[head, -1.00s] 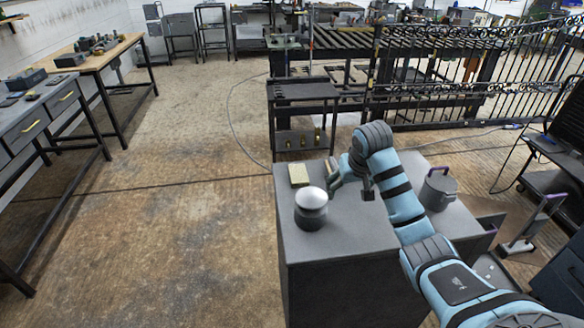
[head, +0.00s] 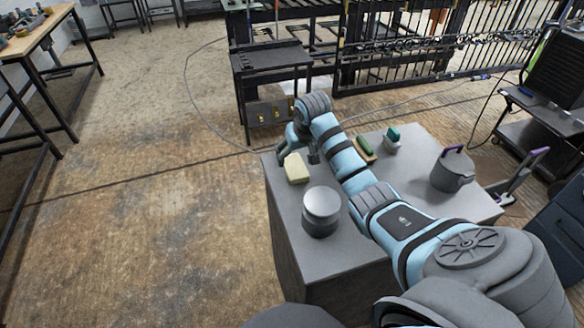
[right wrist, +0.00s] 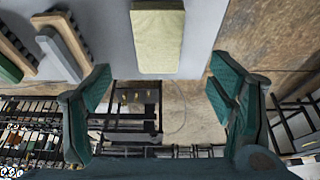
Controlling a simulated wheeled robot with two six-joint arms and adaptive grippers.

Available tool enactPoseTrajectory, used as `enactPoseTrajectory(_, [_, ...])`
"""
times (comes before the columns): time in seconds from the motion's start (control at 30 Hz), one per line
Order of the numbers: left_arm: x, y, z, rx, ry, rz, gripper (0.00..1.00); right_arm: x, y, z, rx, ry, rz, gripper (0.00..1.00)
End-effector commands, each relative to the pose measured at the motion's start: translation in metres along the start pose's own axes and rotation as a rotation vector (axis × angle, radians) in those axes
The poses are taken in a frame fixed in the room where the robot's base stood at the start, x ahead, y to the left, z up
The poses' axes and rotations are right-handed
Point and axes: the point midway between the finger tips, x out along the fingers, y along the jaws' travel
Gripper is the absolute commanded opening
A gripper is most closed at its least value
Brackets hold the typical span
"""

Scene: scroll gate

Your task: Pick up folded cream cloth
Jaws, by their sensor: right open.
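The folded cream cloth (head: 296,168) lies flat at the far left edge of the grey cabinet top (head: 262,195). It also shows in the right wrist view as a pale yellow block (right wrist: 158,38) at the top middle. My right gripper (head: 287,147) is at the far side of the cloth, close to it, beyond the cabinet's edge. In the right wrist view its two green fingers (right wrist: 162,82) are wide apart with nothing between them. The cloth lies just ahead of the gap, roughly centred. My left gripper is not in view.
A round grey canister (head: 320,212) stands near the cloth. A green-topped brush (head: 363,146), a small green-and-grey item (head: 391,139) and a lidded pot (head: 452,172) stand farther right. A dark cart (head: 270,72) stands behind the cabinet. Floor to the left is clear.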

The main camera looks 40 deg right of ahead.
Motion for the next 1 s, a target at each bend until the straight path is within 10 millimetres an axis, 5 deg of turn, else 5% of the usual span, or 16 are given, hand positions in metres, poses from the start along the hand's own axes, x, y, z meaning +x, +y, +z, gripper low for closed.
enactPoseTrajectory(0.4, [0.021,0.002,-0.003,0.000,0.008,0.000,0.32,0.075,0.001,0.002,-0.002,-0.001,-0.003,0.77])
enactPoseTrajectory(0.67, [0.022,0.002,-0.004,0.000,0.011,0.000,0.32,0.082,0.001,0.000,-0.006,0.001,-0.002,0.77])
enactPoseTrajectory(1.0, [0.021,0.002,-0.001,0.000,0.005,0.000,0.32,0.081,0.001,0.001,-0.005,0.000,-0.002,0.27])
